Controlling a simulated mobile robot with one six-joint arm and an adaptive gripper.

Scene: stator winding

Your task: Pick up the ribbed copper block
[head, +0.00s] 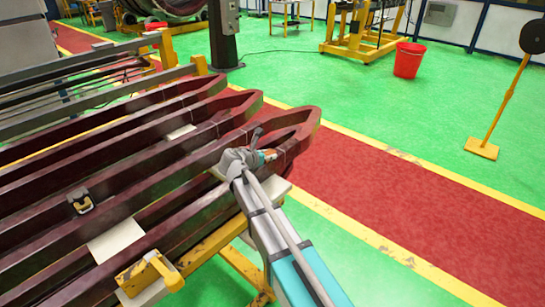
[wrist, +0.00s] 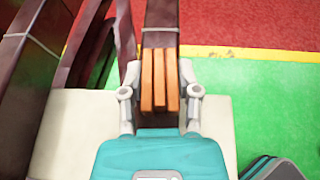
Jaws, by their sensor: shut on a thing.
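The ribbed copper block (wrist: 160,80) shows in the wrist view as orange-brown upright ribs with dark gaps. It sits between the two grey fingers of my gripper (wrist: 159,72), which are shut on its sides. It lies against the end of a dark red coil bar (wrist: 160,22); I cannot tell if it still rests on something. In the head view my gripper (head: 256,158) is at the near right end of the dark red coils (head: 180,150). The block is mostly hidden there by my gripper.
A pale board (wrist: 70,135) lies below the block. Green and red floor is open to the right. A red bucket (head: 408,60) and a yellow-based stand (head: 482,148) stand farther off.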

